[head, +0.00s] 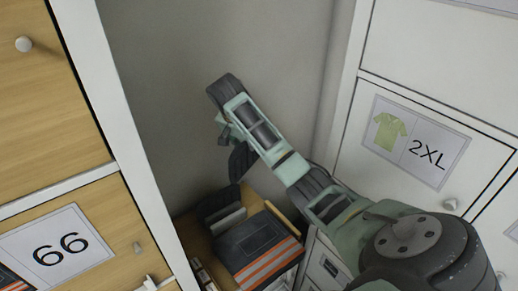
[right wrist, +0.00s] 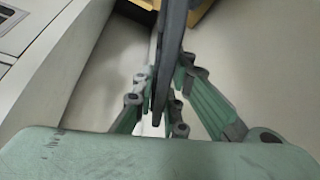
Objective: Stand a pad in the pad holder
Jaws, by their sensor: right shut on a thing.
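My right gripper (head: 228,134) is shut on a thin dark pad (head: 241,161), in front of the grey wall and above the low shelf. In the right wrist view the pad shows edge-on as a dark strip (right wrist: 173,48) between the fingers of my right gripper (right wrist: 160,112). Below it in the head view, a dark upright piece and grey slabs (head: 228,221) stand at the back of the shelf. They look like the pad holder, but I cannot tell its slots. The held pad is apart from them in the picture. My left gripper is not in view.
A dark folded garment with orange stripes (head: 262,250) lies on the wooden shelf (head: 195,229). A wooden drawer front labelled 66 (head: 92,228) stands on the left. White drawers, one labelled 2XL (head: 418,150), stand on the right. The gap between them is narrow.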

